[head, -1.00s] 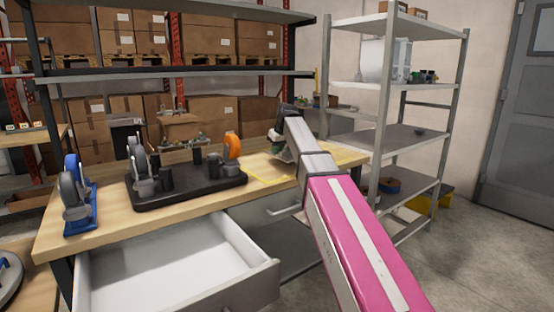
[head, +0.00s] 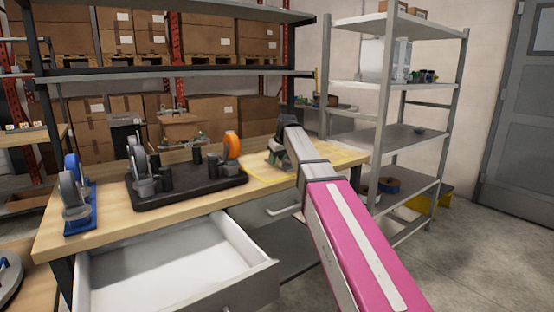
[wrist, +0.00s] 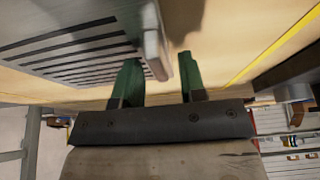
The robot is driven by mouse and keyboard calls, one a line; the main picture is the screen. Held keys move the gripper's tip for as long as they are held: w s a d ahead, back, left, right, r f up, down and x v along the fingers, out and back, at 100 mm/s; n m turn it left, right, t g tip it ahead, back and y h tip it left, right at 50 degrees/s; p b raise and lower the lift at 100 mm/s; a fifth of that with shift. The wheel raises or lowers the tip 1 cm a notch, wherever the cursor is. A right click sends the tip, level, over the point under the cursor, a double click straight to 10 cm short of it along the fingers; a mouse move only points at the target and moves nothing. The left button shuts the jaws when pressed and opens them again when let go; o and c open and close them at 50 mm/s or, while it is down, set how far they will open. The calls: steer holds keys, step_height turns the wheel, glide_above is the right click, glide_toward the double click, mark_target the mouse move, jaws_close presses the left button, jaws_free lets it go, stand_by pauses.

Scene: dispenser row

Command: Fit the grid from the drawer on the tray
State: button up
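A grey slotted piece that looks like the grid (wrist: 75,52) shows at the upper left of the wrist view, with a thick raised edge at its right end. I cannot tell whether it lies on a tray; no separate tray is clear. My gripper (wrist: 158,70) has its two green fingers apart, and the raised edge shows just beyond and between them. A gap shows beside the right finger. In the head view my gripper (head: 277,155) is low over the right part of the table, where the arm hides much. The open drawer (head: 165,262) looks empty inside.
A black platform (head: 190,190) with wheels and dark cylinders stands left of my gripper on the wooden table (head: 125,222). A blue wheel stand (head: 80,215) is at the left end. A yellow line (head: 345,162) marks the table's right part. A metal shelf (head: 405,140) stands to the right.

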steer(key=v, duration=1.2)
steer(key=shift+o, duration=0.4)
stand_by(0.7)
